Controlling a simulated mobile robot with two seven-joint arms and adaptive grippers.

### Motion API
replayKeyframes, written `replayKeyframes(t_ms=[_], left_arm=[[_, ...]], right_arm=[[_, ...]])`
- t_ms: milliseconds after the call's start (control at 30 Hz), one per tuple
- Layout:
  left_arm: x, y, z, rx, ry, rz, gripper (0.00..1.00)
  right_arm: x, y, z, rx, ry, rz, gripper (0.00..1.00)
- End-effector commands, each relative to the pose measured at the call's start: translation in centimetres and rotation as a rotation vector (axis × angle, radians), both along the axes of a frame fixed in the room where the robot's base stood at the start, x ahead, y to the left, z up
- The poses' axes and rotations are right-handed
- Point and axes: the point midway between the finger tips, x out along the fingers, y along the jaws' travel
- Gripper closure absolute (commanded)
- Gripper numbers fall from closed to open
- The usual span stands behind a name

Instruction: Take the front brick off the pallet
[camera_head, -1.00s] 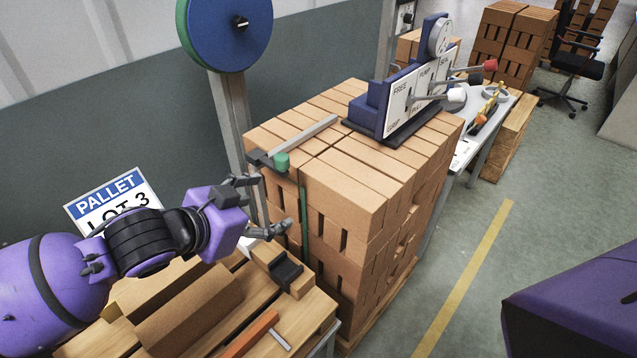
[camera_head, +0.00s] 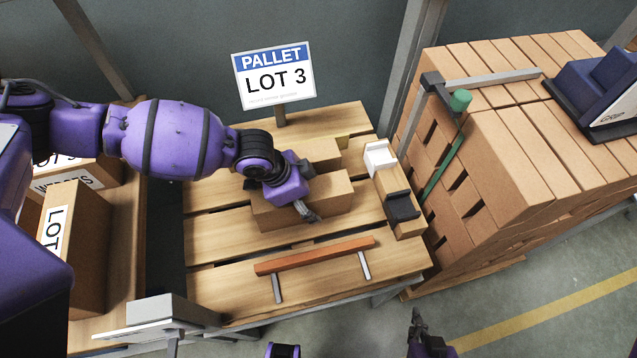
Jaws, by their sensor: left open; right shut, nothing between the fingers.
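The wooden pallet (camera_head: 225,252) with the "LOT 3" sign (camera_head: 276,76) behind it fills the middle of the head view. A brown front brick (camera_head: 335,201) lies on its slats, with another brick (camera_head: 318,151) behind it. My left gripper (camera_head: 305,190) is open over the left part of the front brick and hides some of it. One finger shows against the brick's front side; I cannot tell if it touches. My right gripper (camera_head: 419,325) is partly visible at the bottom edge, shut and empty, away from the bricks.
An orange bar tool (camera_head: 315,256) with two grey legs lies on the pallet's near slats. A block with white and black pads (camera_head: 393,190) stands at the right end. A brick stack (camera_head: 500,165) with a green-ended clamp is close on the right. Boxes stand left.

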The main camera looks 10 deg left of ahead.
Motion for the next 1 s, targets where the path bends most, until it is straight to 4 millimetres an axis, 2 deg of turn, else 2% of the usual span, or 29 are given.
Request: replayKeyframes(t_ms=[100,300,867,1000], left_arm=[[-0.02,-0.24,-0.84,0.0,0.002,0.0,0.28],[0.01,-0.25,-0.85,0.0,0.002,0.001,0.28],[-0.01,-0.24,-0.84,0.0,0.002,0.001,1.0],[0.16,-0.4,-0.63,-0.004,-0.001,0.001,1.0]], right_arm=[[-0.06,-0.02,-0.09,-0.001,0.001,-0.001,1.0],[-0.06,-0.03,-0.08,-0.001,0.001,-0.001,1.0],[-0.08,-0.04,-0.09,-0.001,0.001,-0.001,1.0],[-0.08,-0.03,-0.09,-0.001,0.002,-0.001,1.0]])
